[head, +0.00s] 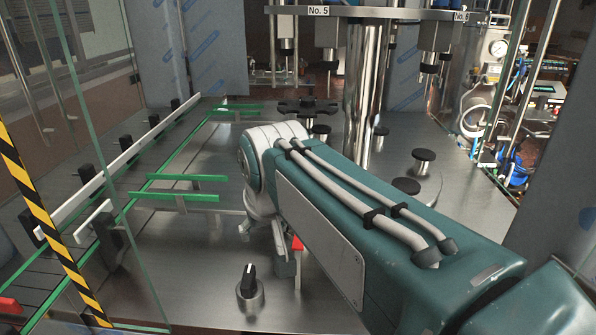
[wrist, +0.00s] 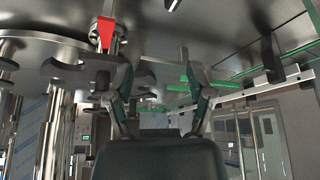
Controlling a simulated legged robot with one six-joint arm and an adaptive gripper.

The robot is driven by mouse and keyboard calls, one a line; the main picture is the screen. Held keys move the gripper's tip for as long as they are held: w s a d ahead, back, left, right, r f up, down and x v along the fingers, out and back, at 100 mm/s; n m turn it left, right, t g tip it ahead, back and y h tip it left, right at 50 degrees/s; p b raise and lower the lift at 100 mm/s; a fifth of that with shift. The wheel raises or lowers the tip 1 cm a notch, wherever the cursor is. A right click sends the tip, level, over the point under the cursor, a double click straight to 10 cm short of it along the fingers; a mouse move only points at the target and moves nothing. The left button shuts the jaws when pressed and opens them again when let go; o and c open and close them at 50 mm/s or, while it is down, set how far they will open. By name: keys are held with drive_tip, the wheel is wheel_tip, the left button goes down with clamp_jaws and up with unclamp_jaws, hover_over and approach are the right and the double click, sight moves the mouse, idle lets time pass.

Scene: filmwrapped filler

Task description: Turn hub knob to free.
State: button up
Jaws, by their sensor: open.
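In the head view, a black pointer knob (head: 248,281) stands on a round metal base on the steel deck, left of my forearm. Near my gripper (head: 288,268), a small red part (head: 297,243) shows, partly hidden by my arm. In the wrist view, a red tapered handle (wrist: 107,30) sits at the upper left by a metal cylinder, beside the notched star wheel. I cannot tell from any label which is the hub knob. My gripper (wrist: 157,70) is open in the wrist view, its fingers spread with nothing gripped. The red handle is apart from it, beyond the left finger.
Green guide strips (head: 180,197) and a white rail (head: 120,162) lie left. A steel column (head: 366,95) rises behind my arm. Black-topped posts (head: 422,160) stand right of it. A glass panel with a striped edge (head: 45,220) borders the left. The deck around the black knob is clear.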

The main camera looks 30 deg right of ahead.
drive_tip(key=w+d+r+m+g+h, duration=0.1)
drive_tip(key=w+d+r+m, duration=0.15)
drive_tip(key=w+d, duration=0.55)
drive_tip(key=w+d+r+m+h, duration=0.1)
drive_tip(key=w+d+r+m, duration=0.15)
drive_tip(key=w+d, duration=0.6)
drive_tip(key=x, duration=0.3)
drive_tip(key=s+x, duration=0.1)
drive_tip(key=x, duration=0.2)
drive_tip(key=s+d+x, duration=0.1)
drive_tip(key=x, duration=0.2)
drive_tip(key=shift+w+f, duration=0.15)
drive_tip(key=shift+f, duration=0.35)
drive_tip(key=shift+c, duration=0.3)
clamp_jaws()
